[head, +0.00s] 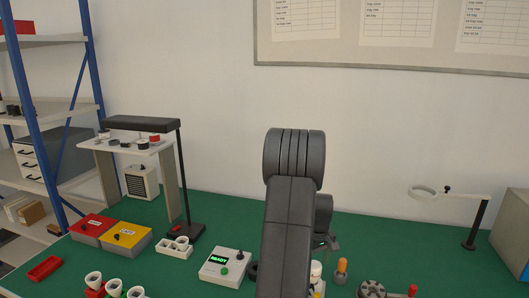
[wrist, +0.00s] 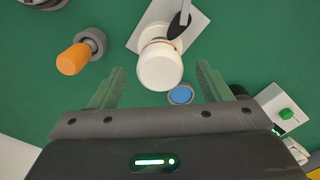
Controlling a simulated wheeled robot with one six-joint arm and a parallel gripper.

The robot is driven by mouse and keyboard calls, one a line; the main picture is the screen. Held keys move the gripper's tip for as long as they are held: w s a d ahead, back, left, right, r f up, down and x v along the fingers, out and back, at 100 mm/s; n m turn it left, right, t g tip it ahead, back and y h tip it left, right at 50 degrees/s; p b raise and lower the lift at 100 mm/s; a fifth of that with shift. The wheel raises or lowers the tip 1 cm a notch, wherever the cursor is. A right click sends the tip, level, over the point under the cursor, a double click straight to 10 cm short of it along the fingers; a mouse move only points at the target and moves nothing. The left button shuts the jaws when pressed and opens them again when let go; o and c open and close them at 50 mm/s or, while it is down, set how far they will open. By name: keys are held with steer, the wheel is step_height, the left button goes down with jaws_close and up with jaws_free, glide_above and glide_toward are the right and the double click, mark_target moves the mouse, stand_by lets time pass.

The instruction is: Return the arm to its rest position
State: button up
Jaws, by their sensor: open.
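My gripper (wrist: 160,68) is open, with one finger on each side of the wrist view. A white round bulb-like piece (wrist: 159,66) shows between and beyond the fingertips, over a pale plate (wrist: 195,25) with a dark lever-like part. I see no contact with the fingers, and the depth between them is hard to judge. In the head view my arm rises from the bench front and bends over. It hides most of the gripper and part of the white piece (head: 316,269).
An orange-topped peg (wrist: 75,60) stands left of the plate, and a blue disc (wrist: 181,95) lies near the right finger. The green bench (head: 210,211) also holds a READY box (head: 222,266), red (head: 92,229) and yellow (head: 125,237) bins, a lamp stand (head: 183,190) and a ring-arm stand (head: 478,222).

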steer(key=shift+f, duration=0.45)
step_height(320, 180, up, 14)
steer(key=b, duration=0.2)
step_height(320, 180, down, 13)
steer(key=p, duration=0.3)
steer(key=shift+w+r, duration=0.1)
step_height(320, 180, up, 6)
steer(key=p, duration=0.4)
steer(key=shift+s+d+b, duration=0.1)
steer(key=shift+s+b, duration=0.25)
steer(key=shift+s, duration=0.05)
steer(key=shift+s+a, duration=0.2)
steer(key=shift+a, duration=0.75)
steer(key=shift+d, duration=0.2)
